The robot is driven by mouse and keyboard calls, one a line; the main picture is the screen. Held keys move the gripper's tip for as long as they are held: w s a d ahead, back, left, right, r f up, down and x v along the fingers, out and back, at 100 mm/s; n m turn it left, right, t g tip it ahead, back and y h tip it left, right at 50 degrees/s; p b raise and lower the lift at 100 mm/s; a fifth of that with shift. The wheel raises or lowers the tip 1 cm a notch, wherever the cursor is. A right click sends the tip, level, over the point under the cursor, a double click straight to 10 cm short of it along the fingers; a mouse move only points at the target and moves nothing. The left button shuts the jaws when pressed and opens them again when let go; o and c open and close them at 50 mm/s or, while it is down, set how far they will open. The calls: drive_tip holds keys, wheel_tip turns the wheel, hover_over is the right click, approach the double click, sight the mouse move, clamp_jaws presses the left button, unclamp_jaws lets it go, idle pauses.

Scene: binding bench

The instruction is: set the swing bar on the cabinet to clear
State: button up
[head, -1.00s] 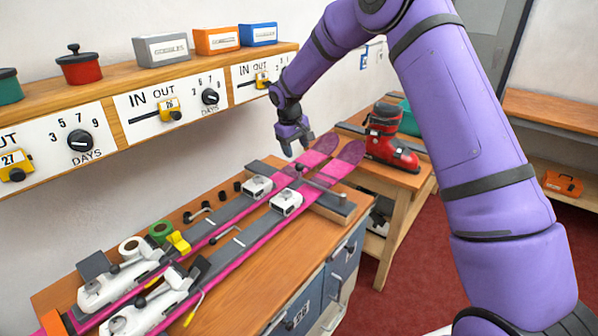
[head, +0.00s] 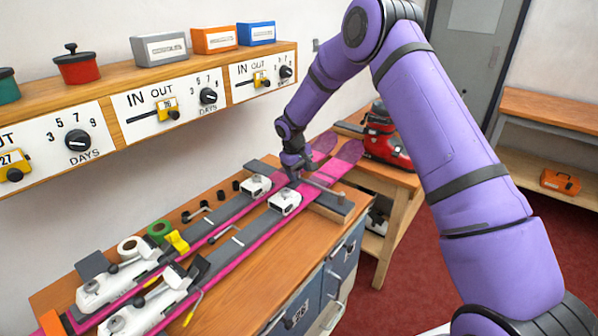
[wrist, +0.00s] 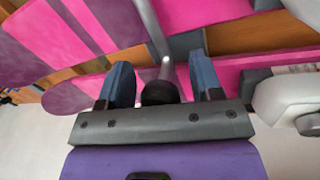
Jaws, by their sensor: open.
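The swing bar (head: 325,189) is a thin grey metal bar lying across the pink skis on top of the cabinet (head: 262,262), near its far end. In the wrist view the bar (wrist: 151,28) runs away from a round black knob (wrist: 160,93). My gripper (head: 295,176) is open and low over the skis at the knob end of the bar. In the wrist view its two blue fingers (wrist: 162,78) stand on either side of the knob, with gaps visible. In the head view the gripper hides the knob. I see no clear marking in these views.
White bindings (head: 285,202) sit on the pink skis (head: 228,258) close to the gripper. A red ski boot (head: 385,147) stands on the bench behind. A shelf with dials (head: 208,96) runs along the wall at left. Red floor is open at right.

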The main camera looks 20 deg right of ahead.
clamp_jaws()
drive_tip(key=shift+w+d+m, duration=0.4)
drive_tip(key=shift+d+m, duration=0.1)
drive_tip(key=shift+d, duration=0.15)
drive_tip(key=d+m, duration=0.2)
drive_tip(key=d, duration=0.1)
drive_tip(key=w+d+m+g, duration=0.1)
drive_tip(key=d+m, duration=0.2)
drive_tip(key=d, duration=0.1)
drive_tip(key=w+d+m, duration=0.1)
drive_tip(key=d+m, duration=0.1)
drive_tip(key=d, duration=0.1)
drive_tip(key=shift+d+m+g, duration=0.3)
drive_tip(key=shift+d, duration=0.05)
drive_tip(key=s+d+m+g+y, duration=0.1)
drive_tip(key=s+d+m, duration=0.6)
drive_tip(key=d+m, duration=0.2)
drive_tip(key=shift+d+m, duration=0.3)
drive_tip(key=shift+d, duration=0.95)
drive_tip(key=shift+s, duration=0.15)
unclamp_jaws()
